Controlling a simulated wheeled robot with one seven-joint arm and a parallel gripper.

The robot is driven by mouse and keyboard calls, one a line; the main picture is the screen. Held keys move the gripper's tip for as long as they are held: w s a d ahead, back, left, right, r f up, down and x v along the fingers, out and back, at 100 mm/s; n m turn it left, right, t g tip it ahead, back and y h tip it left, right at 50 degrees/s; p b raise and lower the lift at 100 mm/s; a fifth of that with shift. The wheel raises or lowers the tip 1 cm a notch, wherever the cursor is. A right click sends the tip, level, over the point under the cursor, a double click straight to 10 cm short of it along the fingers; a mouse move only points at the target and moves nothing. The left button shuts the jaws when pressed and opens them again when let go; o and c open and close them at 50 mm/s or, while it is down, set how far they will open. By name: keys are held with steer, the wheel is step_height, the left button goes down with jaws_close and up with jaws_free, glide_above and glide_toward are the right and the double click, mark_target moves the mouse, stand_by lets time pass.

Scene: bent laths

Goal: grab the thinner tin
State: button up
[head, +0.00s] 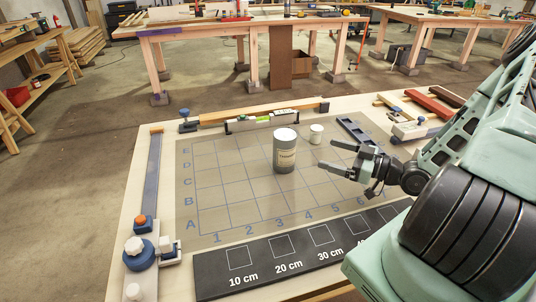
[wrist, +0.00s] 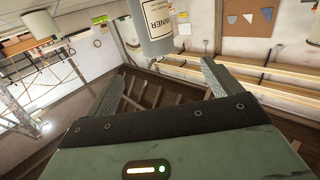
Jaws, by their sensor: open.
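The thinner tin (head: 285,157) is a grey cylinder with a pale lid and a label, standing upright on the gridded mat. In the wrist view the same tin (wrist: 153,32) shows at the top, cut off by the edge, with the letters "NNER" readable. My gripper (head: 327,155) is open and empty, to the right of the tin, with its fingers pointing left towards it and a gap between. In the wrist view the tin appears beyond my two spread fingertips (wrist: 163,75), roughly between them.
A smaller white tin (head: 316,134) stands behind and right of the thinner tin. A spirit level (head: 262,121) and a wooden lath lie along the mat's far edge. A dark tray (head: 358,131) lies at the back right. The mat (head: 225,205) is clear at left and front.

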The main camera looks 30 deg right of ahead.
mark_target(295, 141)
steer(key=shift+t, duration=0.3)
steer(key=p+x, duration=0.3)
steer(key=x, duration=0.8)
steer(key=shift+w+a+r+p, duration=0.15)
steer(key=shift+w+p, duration=0.1)
steer(key=shift+p, duration=0.05)
steer(key=shift+d+p+x, duration=0.1)
steer(key=shift+p+x, duration=0.6)
steer(key=shift+x, duration=0.7)
steer(key=shift+d+p+x, duration=0.15)
steer(key=shift+p+x, duration=0.5)
steer(key=shift+x, duration=0.75)
steer(key=shift+w+f, duration=0.15)
steer(key=shift+f, duration=0.05)
steer(key=c, duration=1.3)
steer(key=shift+c, duration=0.2)
steer(key=shift+r, duration=0.15)
